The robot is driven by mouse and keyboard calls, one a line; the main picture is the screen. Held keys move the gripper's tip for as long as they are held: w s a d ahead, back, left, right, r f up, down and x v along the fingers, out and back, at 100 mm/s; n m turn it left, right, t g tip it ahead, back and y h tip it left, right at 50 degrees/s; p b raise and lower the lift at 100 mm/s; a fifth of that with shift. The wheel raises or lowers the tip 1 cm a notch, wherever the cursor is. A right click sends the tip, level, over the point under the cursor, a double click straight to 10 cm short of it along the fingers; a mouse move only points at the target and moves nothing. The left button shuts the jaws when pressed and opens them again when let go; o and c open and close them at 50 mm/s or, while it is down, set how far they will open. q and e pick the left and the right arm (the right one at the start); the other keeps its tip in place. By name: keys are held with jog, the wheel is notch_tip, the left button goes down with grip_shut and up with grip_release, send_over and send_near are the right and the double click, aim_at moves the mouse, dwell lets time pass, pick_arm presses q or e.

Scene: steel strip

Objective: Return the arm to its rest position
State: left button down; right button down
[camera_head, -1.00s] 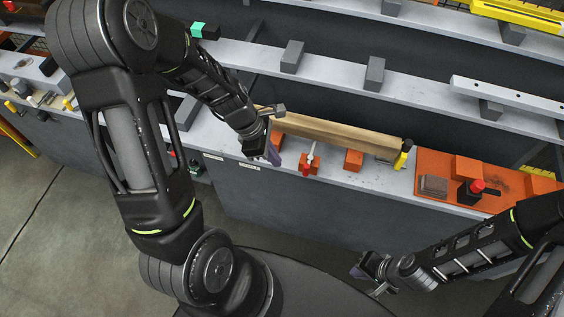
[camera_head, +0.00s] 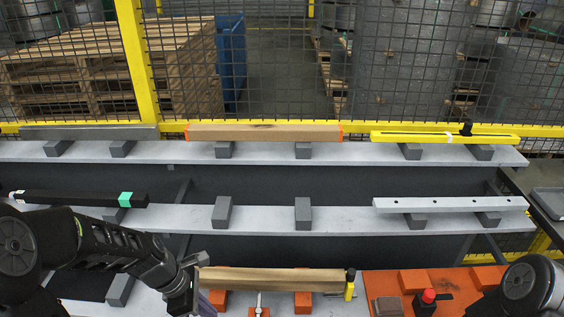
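My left arm comes in from the left, and its gripper (camera_head: 197,285) is at the lower left, just left of the brown beam's end. The hand is partly cut by the bottom edge, and I cannot tell whether its fingers are open or whether they touch anything. A rounded black and grey part of my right arm (camera_head: 530,287) shows at the lower right; my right gripper is out of view. A light steel strip with holes (camera_head: 450,204) lies on grey blocks at the right of the middle shelf.
A brown beam (camera_head: 270,280) lies over orange blocks on the lower bench, beside an orange board (camera_head: 383,277) with a red-topped knob (camera_head: 428,296). A dark bar with a green end (camera_head: 75,199) lies on the middle shelf. A yellow bar (camera_head: 435,139) lies on the top shelf before a mesh fence.

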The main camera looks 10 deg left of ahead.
pick_arm(q)
jog(key=s+d+f+m+g+y, duration=0.1)
jog(key=s+d+f+m, duration=0.1)
jog(key=d+f+m, duration=0.3)
jog(key=s+d+f+m, duration=0.1)
jog(key=d+f+m, duration=0.1)
jog(key=f+m, duration=0.35)
jog(key=s+d+f+m+h, duration=0.1)
jog(key=s+d+f+m, duration=0.8)
jog(key=d, duration=0.3)
jog(key=shift+d+f+m, duration=0.2)
jog(key=shift+f+m, duration=0.35)
jog(key=shift+f, duration=0.1)
